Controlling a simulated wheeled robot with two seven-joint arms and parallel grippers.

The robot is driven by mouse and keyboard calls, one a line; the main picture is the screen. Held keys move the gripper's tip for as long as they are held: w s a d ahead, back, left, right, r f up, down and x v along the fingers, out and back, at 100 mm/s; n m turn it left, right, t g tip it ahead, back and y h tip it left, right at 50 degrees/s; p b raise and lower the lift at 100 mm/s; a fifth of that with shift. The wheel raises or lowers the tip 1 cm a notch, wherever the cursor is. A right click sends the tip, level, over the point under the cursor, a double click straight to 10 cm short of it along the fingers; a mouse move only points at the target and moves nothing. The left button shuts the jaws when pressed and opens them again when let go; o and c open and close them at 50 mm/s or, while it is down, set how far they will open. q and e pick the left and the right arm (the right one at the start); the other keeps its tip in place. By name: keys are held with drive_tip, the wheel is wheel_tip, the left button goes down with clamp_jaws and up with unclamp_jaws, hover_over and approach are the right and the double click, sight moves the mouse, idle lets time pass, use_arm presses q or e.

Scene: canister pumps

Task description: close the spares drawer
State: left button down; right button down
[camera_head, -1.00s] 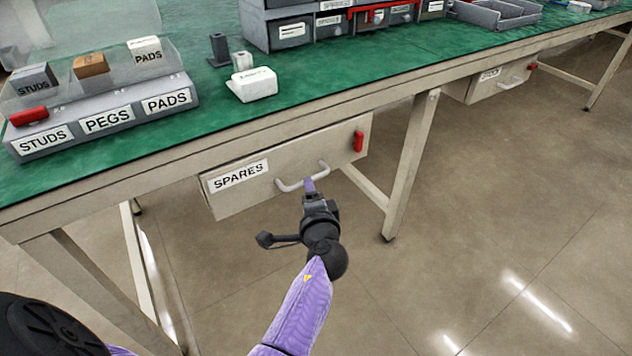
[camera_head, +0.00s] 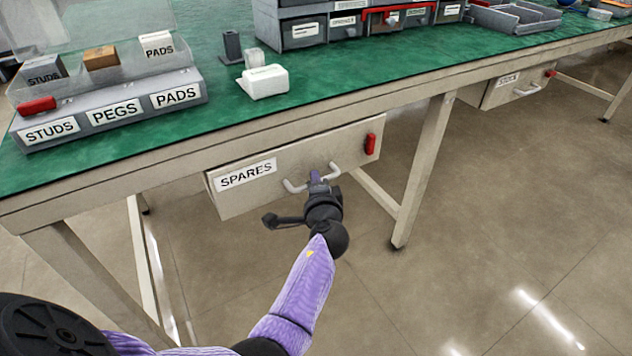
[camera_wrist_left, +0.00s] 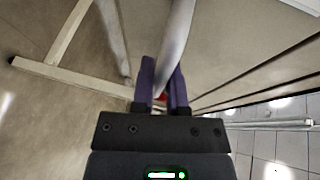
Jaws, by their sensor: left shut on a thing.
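The spares drawer (camera_head: 270,195) hangs under the green-topped bench, with a white SPARES label at its left and a red tab at its right. Its pale bow handle (camera_head: 294,188) is on the front, and also crosses between the fingers in the left wrist view (camera_wrist_left: 178,40). My left gripper (camera_head: 318,178) is shut on the handle, its purple fingers on either side of it in the left wrist view (camera_wrist_left: 163,85). I cannot tell exactly how far the drawer front stands out from the bench. My right gripper is not in view.
The bench top (camera_head: 330,105) carries a labelled bin rack (camera_head: 110,110), a white block (camera_head: 265,82) and grey drawer units (camera_head: 340,25). A bench leg (camera_head: 422,170) stands right of the drawer. A second drawer (camera_head: 505,88) is farther right. The floor in front is clear.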

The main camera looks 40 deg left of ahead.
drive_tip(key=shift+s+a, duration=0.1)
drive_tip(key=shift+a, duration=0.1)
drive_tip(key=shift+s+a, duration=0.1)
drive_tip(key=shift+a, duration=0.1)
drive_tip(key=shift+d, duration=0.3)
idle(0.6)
use_arm(q)
drive_tip(key=shift+w+a+b, duration=0.2)
drive_tip(key=shift+w+a, duration=0.05)
drive_tip(key=shift+a, duration=0.3)
drive_tip(key=shift+w+a+b, duration=0.15)
drive_tip(key=shift+w+a, duration=0.1)
drive_tip(key=shift+a, duration=0.3)
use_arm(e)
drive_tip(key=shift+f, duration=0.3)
use_arm(q)
drive_tip(key=c, duration=0.9)
unclamp_jaws()
drive_tip(key=shift+o, duration=1.3)
drive_tip(key=shift+a, duration=0.1)
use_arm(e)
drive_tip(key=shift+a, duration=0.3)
